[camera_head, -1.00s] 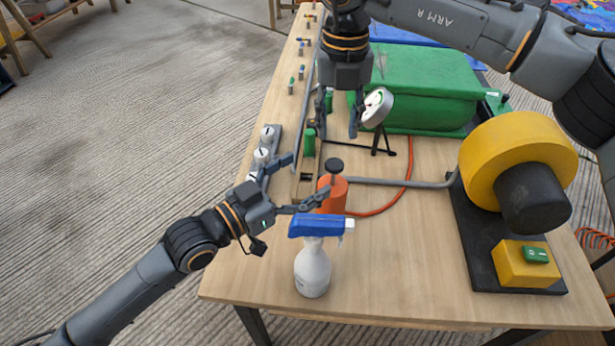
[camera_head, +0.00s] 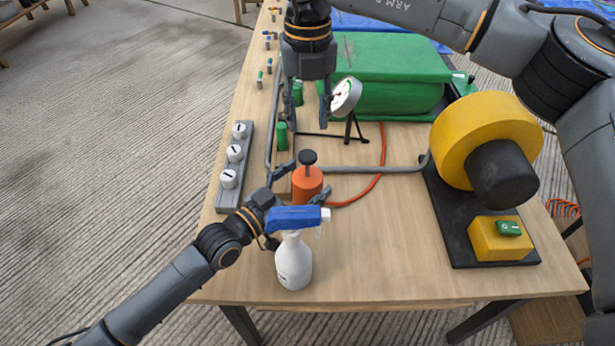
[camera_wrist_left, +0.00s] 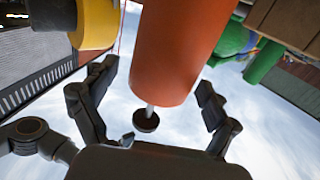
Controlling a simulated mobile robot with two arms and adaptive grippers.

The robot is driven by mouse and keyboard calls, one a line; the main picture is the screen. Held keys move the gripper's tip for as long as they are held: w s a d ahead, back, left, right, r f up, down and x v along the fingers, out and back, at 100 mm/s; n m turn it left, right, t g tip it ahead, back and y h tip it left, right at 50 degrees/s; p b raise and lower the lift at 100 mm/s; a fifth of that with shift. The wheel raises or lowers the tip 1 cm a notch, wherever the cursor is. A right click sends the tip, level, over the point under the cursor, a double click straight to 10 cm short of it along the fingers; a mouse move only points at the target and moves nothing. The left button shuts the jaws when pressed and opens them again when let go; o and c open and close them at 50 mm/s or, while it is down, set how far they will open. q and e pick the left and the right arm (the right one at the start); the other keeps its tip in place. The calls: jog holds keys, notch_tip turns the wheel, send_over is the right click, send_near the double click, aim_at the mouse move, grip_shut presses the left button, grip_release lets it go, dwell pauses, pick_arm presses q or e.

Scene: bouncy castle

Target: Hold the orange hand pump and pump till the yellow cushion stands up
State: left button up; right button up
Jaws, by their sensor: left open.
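The orange hand pump (camera_head: 307,187) stands upright on the table, with a black round knob (camera_head: 307,157) on top. My left gripper (camera_head: 302,182) is open, with one finger on each side of the pump body. In the left wrist view the orange pump body (camera_wrist_left: 170,55) fills the space between the spread fingers (camera_wrist_left: 157,95), and its black knob (camera_wrist_left: 146,120) shows below it. I cannot tell whether the fingers touch the pump. My right gripper (camera_head: 308,112) hangs beyond the pump, fingers apart. I cannot make out a yellow cushion in these views.
A blue-and-white spray bottle (camera_head: 294,262) stands just in front of the pump, close to my left gripper. A yellow blower (camera_head: 480,135) is at the right. A dial gauge (camera_head: 346,97) stands near my right gripper. A green block (camera_head: 395,70) lies behind.

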pick_arm(q)
jog(key=shift+w+d, duration=0.15)
jog(key=shift+d, duration=0.05)
jog(key=c, duration=1.7)
jog(key=shift+o, duration=0.2)
